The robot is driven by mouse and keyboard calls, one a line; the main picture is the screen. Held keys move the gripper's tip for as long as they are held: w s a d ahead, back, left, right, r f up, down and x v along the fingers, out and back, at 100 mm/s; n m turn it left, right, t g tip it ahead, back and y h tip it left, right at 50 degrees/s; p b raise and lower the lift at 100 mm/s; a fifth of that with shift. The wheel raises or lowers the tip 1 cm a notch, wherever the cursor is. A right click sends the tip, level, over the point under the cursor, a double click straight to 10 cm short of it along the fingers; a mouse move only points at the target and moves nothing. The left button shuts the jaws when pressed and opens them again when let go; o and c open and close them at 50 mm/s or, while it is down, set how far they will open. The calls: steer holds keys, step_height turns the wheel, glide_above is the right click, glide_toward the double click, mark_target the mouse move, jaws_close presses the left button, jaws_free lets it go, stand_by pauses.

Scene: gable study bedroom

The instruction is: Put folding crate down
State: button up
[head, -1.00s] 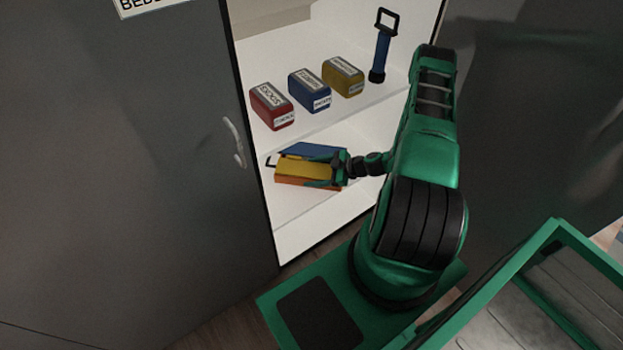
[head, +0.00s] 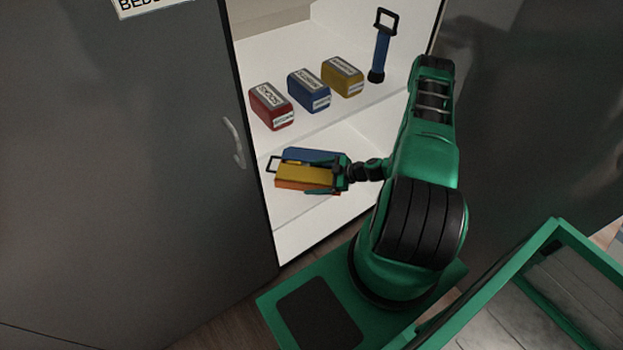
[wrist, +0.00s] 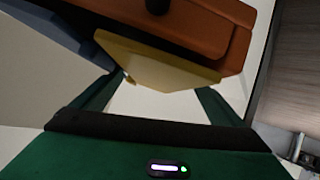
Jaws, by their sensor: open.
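A folded crate-like item with blue, yellow and orange parts (head: 300,173) and a dark handle at its left end lies on the cupboard's lower shelf. My gripper (head: 316,176) is at its right end, with its fingers spread to either side of the yellow part. In the wrist view, the yellow part (wrist: 150,65) is just beyond and partly between the fingers (wrist: 163,86), and the orange part (wrist: 195,30) is behind it. I cannot tell whether the fingers touch it. Its underside is hidden.
The upper shelf holds a red box (head: 271,106), a blue box (head: 309,90), a yellow box (head: 342,76) and a blue handled tool (head: 381,50). A grey door (head: 130,160) with a handle (head: 234,142) is at the left. Bare lower shelf (head: 300,222) shows in front.

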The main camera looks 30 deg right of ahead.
steer(key=v, duration=1.1)
steer(key=shift+s+r, duration=0.1)
steer(key=shift+s, duration=0.1)
